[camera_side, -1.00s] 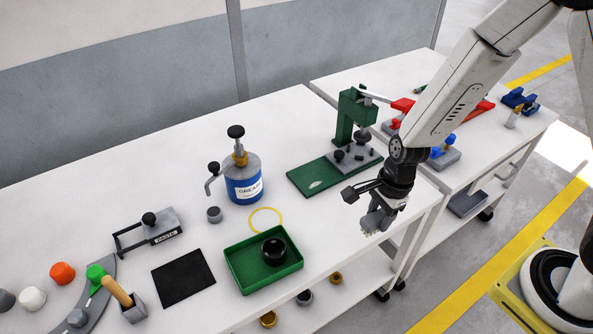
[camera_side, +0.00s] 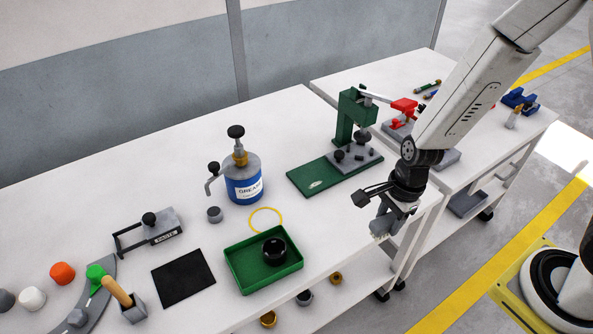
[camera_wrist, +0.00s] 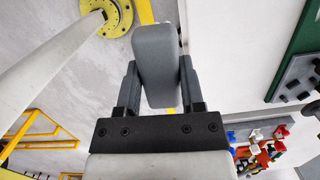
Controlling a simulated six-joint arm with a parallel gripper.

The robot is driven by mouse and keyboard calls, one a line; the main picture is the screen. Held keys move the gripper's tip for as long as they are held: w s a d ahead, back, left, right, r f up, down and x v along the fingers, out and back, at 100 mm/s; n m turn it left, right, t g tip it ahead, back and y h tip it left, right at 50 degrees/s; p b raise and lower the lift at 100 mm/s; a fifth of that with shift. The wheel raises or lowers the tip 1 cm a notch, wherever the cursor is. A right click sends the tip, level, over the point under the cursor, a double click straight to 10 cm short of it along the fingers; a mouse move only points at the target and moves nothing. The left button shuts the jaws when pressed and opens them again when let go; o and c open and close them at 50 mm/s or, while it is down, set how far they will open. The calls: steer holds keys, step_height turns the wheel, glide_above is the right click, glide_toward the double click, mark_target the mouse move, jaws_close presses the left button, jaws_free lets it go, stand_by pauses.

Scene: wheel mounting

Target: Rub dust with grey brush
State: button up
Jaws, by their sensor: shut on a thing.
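My gripper (camera_side: 388,216) is beyond the front right edge of the white bench, low and to the right of the green press. It is shut on a grey block-like thing, the grey brush (camera_wrist: 155,62), which sits between both fingers in the wrist view. In the side view the brush (camera_side: 381,229) shows as a small grey shape under the fingers; I cannot make out bristles. A small pale patch (camera_side: 316,184) lies on the green press base (camera_side: 305,178); I cannot tell whether it is dust.
A green tray (camera_side: 236,271) holds a black round part (camera_side: 273,250). A blue grease pot (camera_side: 243,185), a yellow ring (camera_side: 265,219) and a black mat (camera_side: 183,277) are on the bench. A second table (camera_side: 395,68) with tools stands behind my arm. The bench's front right corner is clear.

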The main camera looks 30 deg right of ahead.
steer(key=shift+c, duration=0.9)
steer(key=shift+w, duration=0.5)
steer(key=w+d+f+m, duration=0.1)
steer(key=w+m, duration=0.2)
steer(key=w, duration=0.6)
steer(key=w+d+f+m, duration=0.1)
steer(key=w+m, duration=0.2)
steer(key=w, duration=0.6)
steer(key=w+d+f+m+t, duration=0.1)
steer(key=w+m, duration=0.2)
steer(key=w, duration=0.6)
steer(key=shift+d+f+h, duration=0.3)
steer(key=shift+d, duration=0.1)
steer(key=shift+f, duration=0.15)
